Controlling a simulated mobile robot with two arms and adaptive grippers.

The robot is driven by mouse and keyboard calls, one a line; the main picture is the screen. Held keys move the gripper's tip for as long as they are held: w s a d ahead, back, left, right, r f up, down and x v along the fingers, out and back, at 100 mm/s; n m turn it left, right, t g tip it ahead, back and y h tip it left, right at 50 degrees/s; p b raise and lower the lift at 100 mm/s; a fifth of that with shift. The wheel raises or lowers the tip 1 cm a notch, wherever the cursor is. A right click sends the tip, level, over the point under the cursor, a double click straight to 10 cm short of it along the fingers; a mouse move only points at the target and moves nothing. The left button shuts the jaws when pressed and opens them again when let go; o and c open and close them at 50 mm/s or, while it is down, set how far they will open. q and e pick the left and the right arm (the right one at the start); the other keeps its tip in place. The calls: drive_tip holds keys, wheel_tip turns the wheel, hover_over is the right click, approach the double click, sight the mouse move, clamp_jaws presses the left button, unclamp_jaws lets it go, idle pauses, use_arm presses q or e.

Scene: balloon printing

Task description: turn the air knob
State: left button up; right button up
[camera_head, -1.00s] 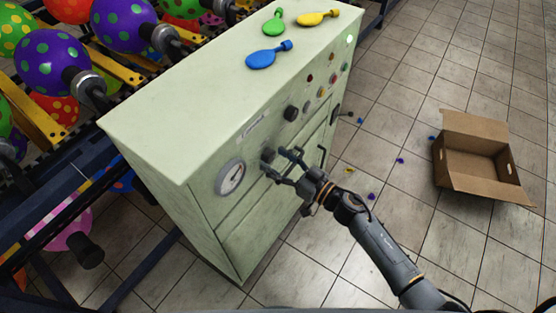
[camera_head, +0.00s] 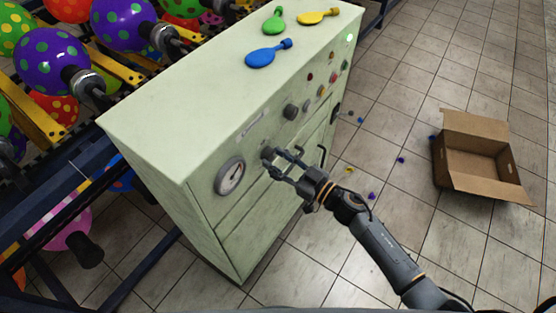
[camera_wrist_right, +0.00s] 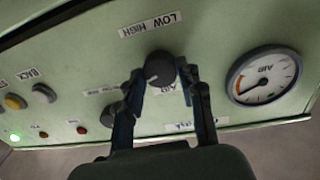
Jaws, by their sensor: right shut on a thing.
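The air knob is a dark round knob (camera_wrist_right: 159,68) on the pale green machine's front panel. It sits below a "LOW HIGH" label and beside the round air gauge (camera_wrist_right: 262,76). In the head view the air knob (camera_head: 268,153) shows just past my fingertips, and the gauge (camera_head: 230,175) is to its left. My right gripper (camera_head: 279,161) reaches the panel from the right. In the wrist view my right gripper (camera_wrist_right: 163,75) has one finger on each side of the knob, shut on it. My left gripper is not in view.
Another dark knob (camera_head: 291,111) and buttons are farther along the panel. An open cardboard box (camera_head: 474,165) stands on the floor at right.

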drive_tip(key=n+b, duration=0.1)
drive_tip(key=n, duration=0.4)
drive_tip(key=shift+f+n+b, duration=0.15)
drive_tip(key=shift+n+b, duration=0.25)
drive_tip(key=n+b, duration=0.2)
drive_tip(key=n, duration=0.3)
drive_tip(key=shift+n+y, duration=0.3)
drive_tip(key=n+b, duration=0.1)
drive_tip(key=n, duration=0.2)
drive_tip(key=n+b, duration=0.2)
drive_tip(key=shift+w+n+g+y, duration=0.1)
drive_tip(key=shift+n+g+y, duration=0.2)
drive_tip(key=shift+n, duration=0.1)
drive_tip(key=shift+n+g+b, duration=0.3)
drive_tip(key=shift+n+b, duration=0.8)
drive_tip(key=shift+n, duration=1.3)
drive_tip(key=o, duration=1.2)
drive_tip(key=shift+c, duration=0.2)
drive_tip(key=shift+d, duration=0.1)
